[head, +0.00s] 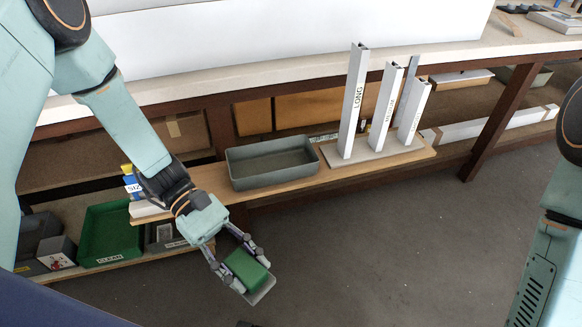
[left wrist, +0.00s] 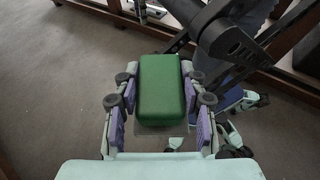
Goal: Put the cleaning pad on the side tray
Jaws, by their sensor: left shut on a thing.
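The cleaning pad, a green block (head: 243,266) with a grey underside, is held between the fingers of my left gripper (head: 246,272). It is in the air over the grey floor, in front of the wooden shelf. In the left wrist view the pad (left wrist: 161,88) sits between the two purple-padded fingers (left wrist: 160,118). I cannot tell which is the side tray. My right gripper is out of view.
Upright white profiles, one marked LONG (head: 353,105), stand on a base at the right of the wooden shelf (head: 205,182). A small blue and yellow item (head: 131,182) is behind my left forearm. Grey boxes (head: 38,240) stand at far left. The floor (head: 370,250) at right is clear.

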